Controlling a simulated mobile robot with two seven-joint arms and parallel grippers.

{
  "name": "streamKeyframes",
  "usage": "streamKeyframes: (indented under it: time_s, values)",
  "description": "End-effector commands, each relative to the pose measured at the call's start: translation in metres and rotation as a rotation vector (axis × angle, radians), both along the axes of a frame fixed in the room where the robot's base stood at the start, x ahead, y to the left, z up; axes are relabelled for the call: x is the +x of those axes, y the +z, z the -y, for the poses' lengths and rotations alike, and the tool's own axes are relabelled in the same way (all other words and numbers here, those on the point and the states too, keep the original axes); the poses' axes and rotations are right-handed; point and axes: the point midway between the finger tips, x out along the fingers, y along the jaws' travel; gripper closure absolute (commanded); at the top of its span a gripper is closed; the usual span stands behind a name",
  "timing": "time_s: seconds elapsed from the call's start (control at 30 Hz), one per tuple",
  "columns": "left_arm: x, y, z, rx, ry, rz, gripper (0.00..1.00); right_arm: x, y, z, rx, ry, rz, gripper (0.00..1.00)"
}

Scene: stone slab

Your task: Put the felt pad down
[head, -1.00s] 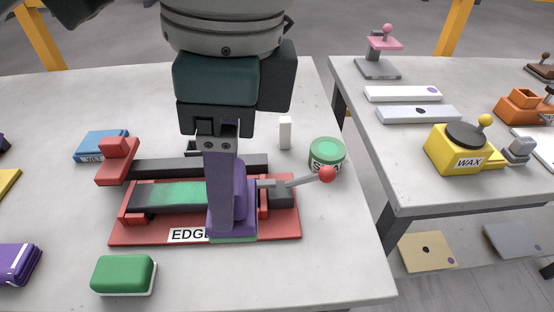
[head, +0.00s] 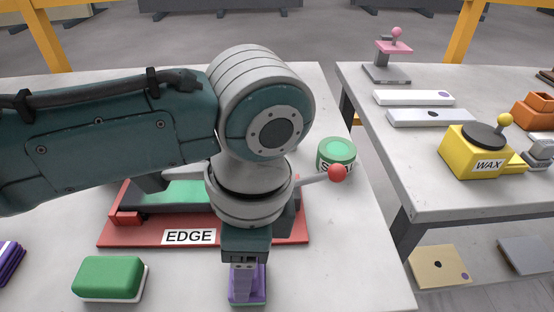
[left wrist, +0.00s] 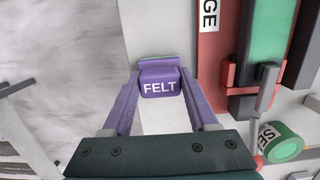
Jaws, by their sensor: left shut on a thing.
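My left gripper (head: 246,280) is shut on the purple felt pad (left wrist: 160,84), whose front reads FELT; a green strip shows along its far edge. In the head view the pad is at the bottom, in front of the red EDGE station (head: 150,233) and right of the green block. The wrist view shows the pad between the two purple fingers, over the pale bench top near its edge. I cannot tell whether the pad touches the bench. My arm hides much of the station. My right gripper is not in view.
A green block (head: 108,277) with a white base and a purple item (head: 9,262) lie to the left. A green-lidded jar (head: 336,153) stands behind the station's red-knobbed lever (head: 337,173). A second bench at right holds a yellow WAX device (head: 474,155). Bare bench lies around the pad.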

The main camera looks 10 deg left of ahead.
Motion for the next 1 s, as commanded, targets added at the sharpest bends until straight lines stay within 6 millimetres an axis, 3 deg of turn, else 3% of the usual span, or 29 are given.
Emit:
streamKeyframes:
  time_s: [0.23, 0.27, 0.5, 0.8, 1.0]
  values:
    - [0.000, -0.003, 0.000, 0.000, 0.001, 0.000, 0.85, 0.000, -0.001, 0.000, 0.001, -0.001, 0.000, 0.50]
    - [0.000, -0.003, 0.000, 0.001, 0.001, -0.001, 0.40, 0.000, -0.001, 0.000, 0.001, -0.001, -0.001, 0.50]
    - [0.000, -0.002, 0.000, 0.001, 0.000, -0.001, 0.13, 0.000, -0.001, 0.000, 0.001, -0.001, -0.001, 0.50]
    - [0.000, 0.000, 0.000, 0.000, 0.000, 0.000, 0.11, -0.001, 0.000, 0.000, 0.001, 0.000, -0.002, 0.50]
    - [0.002, 0.031, 0.004, -0.003, -0.001, 0.004, 0.11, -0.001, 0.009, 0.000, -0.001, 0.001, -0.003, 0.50]
